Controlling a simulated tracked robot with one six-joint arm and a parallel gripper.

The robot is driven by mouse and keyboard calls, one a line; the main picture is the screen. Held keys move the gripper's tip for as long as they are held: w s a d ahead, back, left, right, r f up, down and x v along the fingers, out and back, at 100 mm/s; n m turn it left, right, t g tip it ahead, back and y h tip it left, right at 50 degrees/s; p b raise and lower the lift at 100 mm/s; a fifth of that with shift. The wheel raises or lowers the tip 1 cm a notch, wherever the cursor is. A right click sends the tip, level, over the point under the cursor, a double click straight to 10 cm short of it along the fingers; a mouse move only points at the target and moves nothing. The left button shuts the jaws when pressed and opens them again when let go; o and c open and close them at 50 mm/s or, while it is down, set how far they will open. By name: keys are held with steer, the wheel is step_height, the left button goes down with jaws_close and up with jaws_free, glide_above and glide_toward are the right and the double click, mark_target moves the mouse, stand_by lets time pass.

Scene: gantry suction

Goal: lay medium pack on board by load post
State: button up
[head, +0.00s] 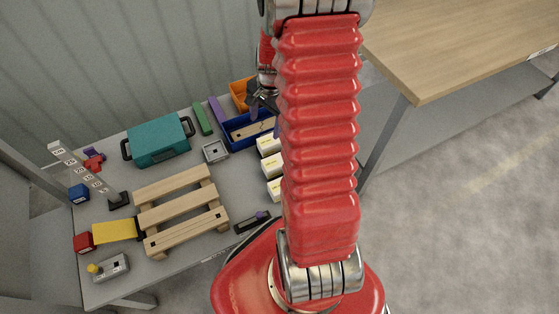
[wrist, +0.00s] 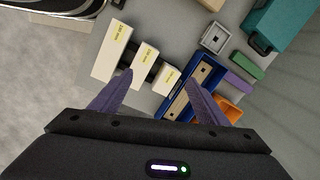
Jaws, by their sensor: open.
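Three white packs with yellow labels stand in a row. The middle one, the medium pack (head: 271,165), lies between its neighbours and is partly hidden by my arm in the head view; it also shows in the wrist view (wrist: 145,62). A slatted wooden board (head: 175,207) like a pallet lies left of the packs. A pale post with dark-marked labels (head: 75,165) stands at the far left; I cannot tell if it is the load post. My gripper (head: 260,100) is open and empty, above the blue tray and packs; its spread fingers show in the wrist view (wrist: 159,81).
A blue tray (head: 238,142) holding a wooden piece and an orange bin (head: 236,88) are at the back. A teal case (head: 158,142), a small grey square tray (head: 215,151) and a yellow plate (head: 113,231) are on the grey table. A wooden bench (head: 460,45) stands right.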

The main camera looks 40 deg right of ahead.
steer(key=s+d+f+m, duration=0.3)
steer(key=d+f+m, duration=0.1)
steer(key=f, duration=0.7)
steer(key=shift+d+g+y, duration=0.4)
steer(key=shift+d, duration=0.3)
steer(key=shift+s, duration=0.1)
steer(key=f, duration=0.5)
steer(key=a+f, duration=0.1)
steer(key=f, duration=0.2)
steer(key=shift+f, duration=0.2)
steer(key=shift+f, duration=0.15)
steer(key=shift+w+f, duration=0.15)
steer(key=shift+f, duration=1.1)
steer(key=shift+w+f, duration=0.1)
steer(key=shift+f, duration=1.15)
steer(key=shift+c, duration=0.4)
